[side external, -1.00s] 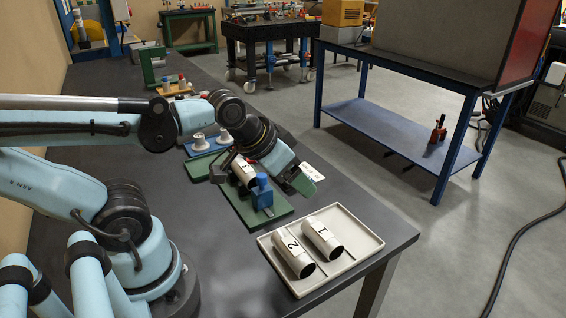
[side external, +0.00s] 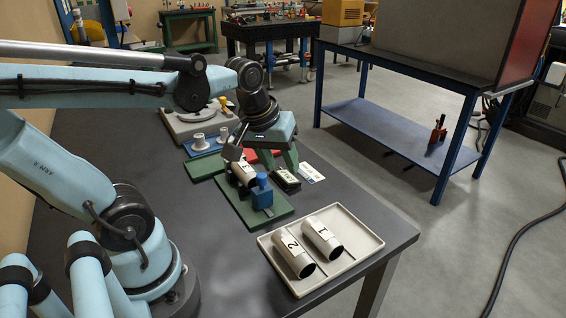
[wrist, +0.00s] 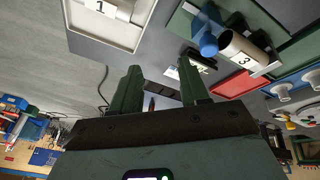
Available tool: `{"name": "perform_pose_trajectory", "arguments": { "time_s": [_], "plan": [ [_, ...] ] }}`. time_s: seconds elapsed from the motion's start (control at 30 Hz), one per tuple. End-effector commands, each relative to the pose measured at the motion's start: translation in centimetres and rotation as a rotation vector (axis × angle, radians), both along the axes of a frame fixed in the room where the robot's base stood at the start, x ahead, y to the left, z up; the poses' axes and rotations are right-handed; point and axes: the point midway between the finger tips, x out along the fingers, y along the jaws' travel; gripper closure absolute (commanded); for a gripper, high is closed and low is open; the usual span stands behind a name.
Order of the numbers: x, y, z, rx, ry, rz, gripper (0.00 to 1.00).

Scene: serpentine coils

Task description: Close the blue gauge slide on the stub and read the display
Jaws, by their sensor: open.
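The green gauge base (side external: 283,208) lies on the dark table. The blue slide (side external: 262,193) stands on it near the front end of a white stub marked 3 (side external: 243,172). I cannot tell whether slide and stub touch. In the wrist view the slide (wrist: 207,38) is beside the stub (wrist: 243,56). A small black display box (side external: 286,180) lies right of the base; its reading is too small to tell. My gripper (side external: 272,161) is above and behind the box, with green fingers pointing down. In the wrist view my gripper (wrist: 160,72) is open and empty.
A pale tray (side external: 370,240) at the front right holds stubs 2 (side external: 293,255) and 1 (side external: 322,240). A white card (side external: 312,174) lies near the right table edge. A red piece (side external: 266,156) and a blue block with white spools (side external: 205,147) are behind the base.

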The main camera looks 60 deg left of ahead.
Motion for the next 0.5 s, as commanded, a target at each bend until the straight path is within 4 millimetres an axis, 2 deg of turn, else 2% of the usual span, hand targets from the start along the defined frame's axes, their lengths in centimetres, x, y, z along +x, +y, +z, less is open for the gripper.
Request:
{"name": "perform_pose_trajectory", "arguments": {
  "time_s": [0.1, 0.23, 0.4, 0.5],
  "plan": [
    [0.0, 2.7, 0.5, -0.101, 0.120, 0.337, 0.55],
    [-0.4, 4.8, 0.8, -0.173, 0.222, 0.645, 0.55],
    [-0.9, 6.2, 1.1, -0.211, 0.296, 0.871, 0.55],
    [-0.9, 6.4, 0.8, -0.217, 0.308, 0.912, 0.55]
  ]
}}
